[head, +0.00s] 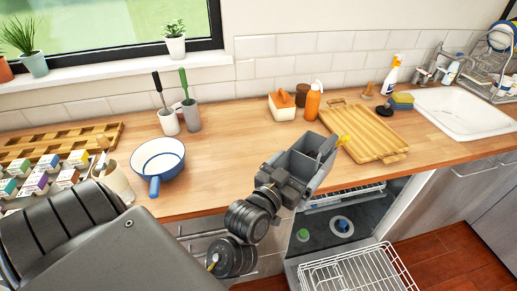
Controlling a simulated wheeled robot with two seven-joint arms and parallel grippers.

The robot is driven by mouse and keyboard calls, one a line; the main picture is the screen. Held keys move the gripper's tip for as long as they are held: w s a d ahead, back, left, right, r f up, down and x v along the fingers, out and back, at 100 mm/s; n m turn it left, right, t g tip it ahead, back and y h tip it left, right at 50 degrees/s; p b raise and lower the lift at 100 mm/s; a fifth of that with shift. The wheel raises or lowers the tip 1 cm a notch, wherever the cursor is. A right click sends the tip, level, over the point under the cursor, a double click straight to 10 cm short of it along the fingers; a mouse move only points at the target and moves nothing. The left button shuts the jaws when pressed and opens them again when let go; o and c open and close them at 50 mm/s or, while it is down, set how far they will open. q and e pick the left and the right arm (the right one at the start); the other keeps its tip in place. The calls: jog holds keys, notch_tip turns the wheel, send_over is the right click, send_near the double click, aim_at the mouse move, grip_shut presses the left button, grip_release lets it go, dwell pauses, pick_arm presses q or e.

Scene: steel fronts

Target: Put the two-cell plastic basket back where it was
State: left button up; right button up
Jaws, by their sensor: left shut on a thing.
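The grey two-cell plastic basket (297,161) is in the head view, at the counter's front edge and above the open dishwasher (330,228). My left gripper (290,184) is shut on the basket's near side, and the gripper hides part of it. The basket is tilted in the picture. Something grey and a yellow tip (343,140) show at its right end; I cannot tell whether they are inside it. I cannot tell whether the basket touches the counter. My right gripper is not in view.
A wire rack (357,272) is pulled out low in front. A wooden cutting board (368,134) lies right of the basket. An orange bottle (312,101) stands behind it. A blue-rimmed pan (158,160) is to the left. Bare counter (235,135) lies between pan and basket.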

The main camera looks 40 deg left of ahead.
pick_arm(q)
jog(key=s+a+r+n+g+y+p, duration=0.1)
jog(key=s+a+r+n+y+p, duration=0.25)
jog(key=a, duration=0.35)
jog(key=s+a+r+n+g+y+p, duration=0.1)
jog(key=s+a+r+n+y+p, duration=0.1)
jog(key=s+a+y+p, duration=0.3)
jog(key=w+a+f+b, duration=0.9)
jog(key=w+a+b, duration=0.1)
jog(key=b, duration=0.6)
jog(key=shift+w+a+f, duration=0.15)
jog(key=shift+w+a, duration=0.25)
notch_tip(320, 180, down, 4)
jog(key=shift+w+a+r, duration=0.1)
jog(key=shift+a+r, duration=0.05)
jog(key=shift+r, duration=0.1)
